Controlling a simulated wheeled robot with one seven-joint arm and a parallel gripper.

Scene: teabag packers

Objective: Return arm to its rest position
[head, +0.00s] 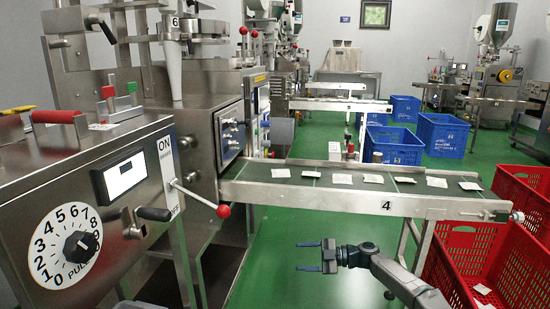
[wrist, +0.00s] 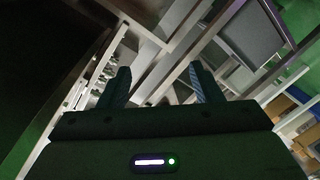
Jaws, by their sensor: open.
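My gripper (head: 310,257) is in the lower middle of the head view, over the green floor and in front of the conveyor. It points left, and its two fingers are apart with nothing between them. My forearm runs from it to the lower right. In the wrist view, my gripper (wrist: 160,88) shows two dark fingers spread apart and empty. Metal frame parts fill the background beyond them, dim and tilted.
A conveyor (head: 350,199) marked 4 carries several teabag packets (head: 342,179). A packing machine (head: 120,185) with a dial and red-knobbed lever (head: 223,211) stands left. A red crate (head: 470,255) is at right, holding packets. Blue crates (head: 393,144) stand behind. Green floor is clear beneath my gripper.

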